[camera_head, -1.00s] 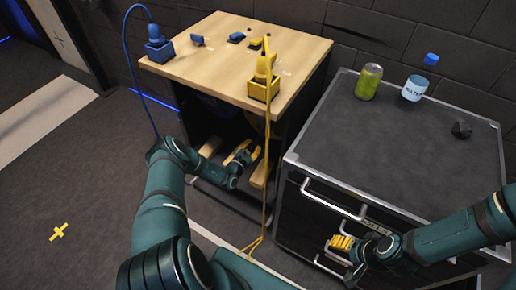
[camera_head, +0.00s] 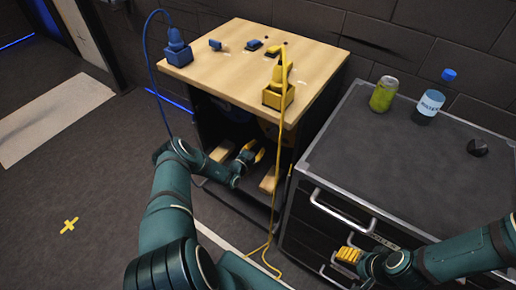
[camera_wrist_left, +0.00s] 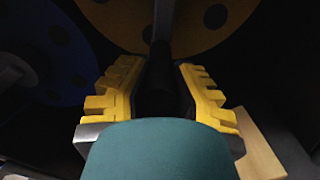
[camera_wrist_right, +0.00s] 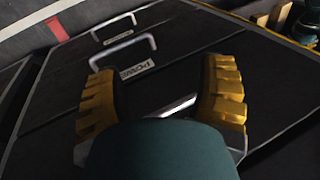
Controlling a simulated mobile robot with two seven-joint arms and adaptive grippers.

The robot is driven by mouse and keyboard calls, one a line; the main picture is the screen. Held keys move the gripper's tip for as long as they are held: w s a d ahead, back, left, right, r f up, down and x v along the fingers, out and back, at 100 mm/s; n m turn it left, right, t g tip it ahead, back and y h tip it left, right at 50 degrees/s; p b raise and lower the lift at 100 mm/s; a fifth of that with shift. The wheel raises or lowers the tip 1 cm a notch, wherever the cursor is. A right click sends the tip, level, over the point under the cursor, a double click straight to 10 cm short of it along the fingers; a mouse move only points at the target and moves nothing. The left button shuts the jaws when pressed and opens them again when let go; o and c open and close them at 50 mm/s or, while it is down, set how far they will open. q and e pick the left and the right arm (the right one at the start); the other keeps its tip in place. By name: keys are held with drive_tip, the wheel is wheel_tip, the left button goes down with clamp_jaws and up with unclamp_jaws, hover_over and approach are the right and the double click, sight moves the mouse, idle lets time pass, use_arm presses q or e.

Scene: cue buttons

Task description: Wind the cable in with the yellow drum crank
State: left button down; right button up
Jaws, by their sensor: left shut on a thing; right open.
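My left gripper (camera_head: 254,155) reaches into the open front of the wooden-topped cabinet. In the left wrist view it is shut on a dark upright crank handle (camera_wrist_left: 160,75), which stands between its yellow fingers. The yellow drum (camera_wrist_left: 115,18) is right behind the handle, with dark round holes in its face. The yellow cable (camera_head: 281,150) hangs from the yellow plug and block (camera_head: 278,92) on the cabinet top down to the floor. My right gripper (camera_head: 348,256) is open and empty in front of the black drawer cabinet.
A blue drum (camera_wrist_left: 45,60) is left of the yellow one. A blue plug and block (camera_head: 177,52) with a blue cable stand on the wooden top (camera_head: 225,75). A green can (camera_head: 383,94), a bottle (camera_head: 428,103) and a dark knob (camera_head: 478,147) are on the drawer cabinet (camera_head: 385,160).

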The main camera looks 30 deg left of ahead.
use_arm(q)
drive_tip(key=shift+w+a+r, duration=0.1)
drive_tip(key=shift+a, duration=0.05)
drive_tip(key=c, duration=0.7)
unclamp_jaws()
drive_tip(key=shift+c, duration=0.2)
drive_tip(key=s, duration=1.2)
drive_tip(key=shift+a, duration=0.1)
